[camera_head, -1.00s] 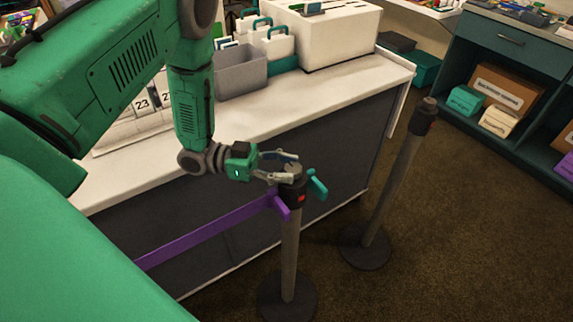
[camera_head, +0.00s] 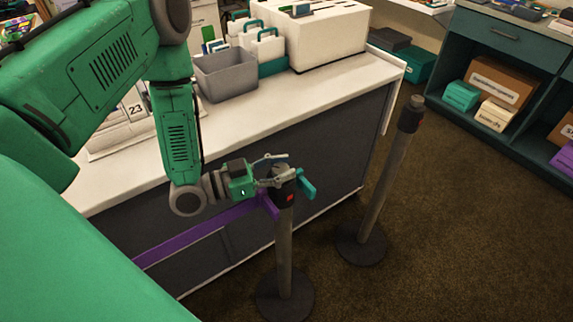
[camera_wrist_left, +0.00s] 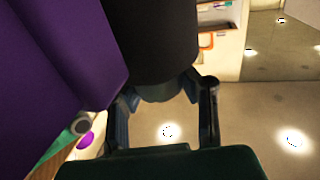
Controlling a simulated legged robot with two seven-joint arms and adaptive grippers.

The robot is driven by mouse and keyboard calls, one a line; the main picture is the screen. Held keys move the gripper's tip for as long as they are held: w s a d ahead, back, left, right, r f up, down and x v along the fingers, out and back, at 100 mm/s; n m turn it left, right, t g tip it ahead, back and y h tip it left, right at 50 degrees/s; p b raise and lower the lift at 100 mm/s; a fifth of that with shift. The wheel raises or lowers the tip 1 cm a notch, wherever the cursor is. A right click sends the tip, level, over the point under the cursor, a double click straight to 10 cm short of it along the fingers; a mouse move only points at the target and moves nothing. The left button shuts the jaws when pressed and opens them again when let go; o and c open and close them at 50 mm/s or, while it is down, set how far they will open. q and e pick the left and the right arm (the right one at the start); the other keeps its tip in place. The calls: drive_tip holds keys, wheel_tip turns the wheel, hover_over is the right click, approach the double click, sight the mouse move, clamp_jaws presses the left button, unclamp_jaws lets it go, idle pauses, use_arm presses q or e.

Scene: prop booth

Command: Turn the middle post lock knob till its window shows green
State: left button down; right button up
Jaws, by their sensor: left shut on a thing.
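The post (camera_head: 285,240) under my left gripper is a grey pole with a black head. A small window (camera_head: 290,198) on its head shows red. My left gripper (camera_head: 284,170) is shut on the lock knob at the top, its fingers on either side, and they hide most of it in the head view. In the left wrist view the knob (camera_wrist_left: 160,92) sits between the two fingers, against the dark post head (camera_wrist_left: 150,40). My right gripper is in neither view.
A purple belt (camera_head: 190,235) runs left from the post head, and a teal piece (camera_head: 306,184) sticks out right. Another post (camera_head: 388,185) stands to the right. A white-topped counter (camera_head: 300,95) is close behind. Brown carpet at the lower right is clear.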

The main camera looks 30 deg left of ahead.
use_arm(q)
drive_tip(key=n+t+y, duration=0.1)
drive_tip(key=y, duration=0.1)
drive_tip(key=n+t+y, duration=0.1)
drive_tip(key=n+y, duration=0.1)
drive_tip(key=shift+s+a+f, duration=0.15)
drive_tip(key=shift+f, duration=0.05)
drive_tip(key=n+t+y+b, duration=0.1)
drive_tip(key=n+y, duration=0.1)
drive_tip(key=y, duration=0.2)
drive_tip(key=shift+f+n, duration=0.1)
drive_tip(key=shift+n, duration=0.3)
drive_tip(key=n+y, duration=0.2)
drive_tip(key=y, duration=0.1)
drive_tip(key=shift+s+a+y, duration=0.1)
drive_tip(key=shift+y, duration=0.3)
drive_tip(key=shift+n+y+p, duration=1)
drive_tip(key=shift+n+y, duration=0.5)
drive_tip(key=shift+y, duration=0.8)
drive_tip(key=shift+g, duration=0.3)
drive_tip(key=c, duration=1.1)
unclamp_jaws()
drive_tip(key=shift+s, duration=0.1)
drive_tip(key=shift+o, duration=0.2)
drive_tip(key=shift+r, duration=0.2)
